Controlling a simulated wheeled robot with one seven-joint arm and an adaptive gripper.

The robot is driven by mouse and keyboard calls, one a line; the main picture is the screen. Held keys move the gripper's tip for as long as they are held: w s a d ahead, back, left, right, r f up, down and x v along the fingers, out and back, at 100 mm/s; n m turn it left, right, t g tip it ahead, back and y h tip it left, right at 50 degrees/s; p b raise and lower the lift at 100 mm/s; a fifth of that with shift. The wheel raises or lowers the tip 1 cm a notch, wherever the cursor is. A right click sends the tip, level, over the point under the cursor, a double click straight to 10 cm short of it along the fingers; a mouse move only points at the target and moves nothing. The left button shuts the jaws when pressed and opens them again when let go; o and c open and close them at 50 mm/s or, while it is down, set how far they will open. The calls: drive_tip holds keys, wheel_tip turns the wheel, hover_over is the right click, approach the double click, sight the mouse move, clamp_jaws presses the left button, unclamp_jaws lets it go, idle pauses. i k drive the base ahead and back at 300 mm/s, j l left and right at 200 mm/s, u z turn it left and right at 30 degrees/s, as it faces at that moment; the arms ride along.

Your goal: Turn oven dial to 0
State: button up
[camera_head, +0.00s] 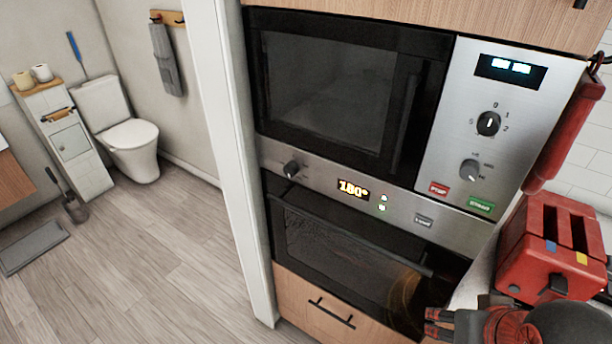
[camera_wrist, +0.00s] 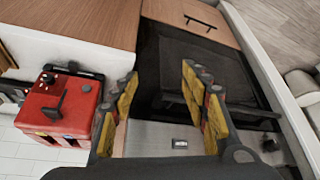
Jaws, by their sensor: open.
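The oven dial (camera_head: 291,168) is a black knob on the left of the steel oven panel (camera_head: 325,180), in the head view. The panel's display (camera_head: 353,189) reads 180° in yellow. The black oven door (camera_head: 340,250) below is closed. My gripper (camera_head: 428,322) is at the bottom right of the head view, low in front of the oven and well away from the dial. In the wrist view my gripper (camera_wrist: 158,80) is open, with nothing between its yellow-padded fingers. The oven appears upside down there; a small dark shape at the right may be the dial.
A microwave (camera_head: 330,90) sits above the oven, with its own two dials on the right panel. A red toaster (camera_head: 548,250) stands on the counter at right, close to my arm. A white wall edge (camera_head: 232,150) borders the oven at left. Open floor (camera_head: 150,260) lies beyond.

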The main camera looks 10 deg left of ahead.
sight(292, 170)
drive_tip(key=i+j+u, duration=0.1)
drive_tip(key=u, duration=0.25)
drive_tip(key=i+u, duration=0.1)
drive_tip(key=u, duration=0.25)
drive_tip(key=i+u, duration=0.15)
drive_tip(key=u, duration=0.2)
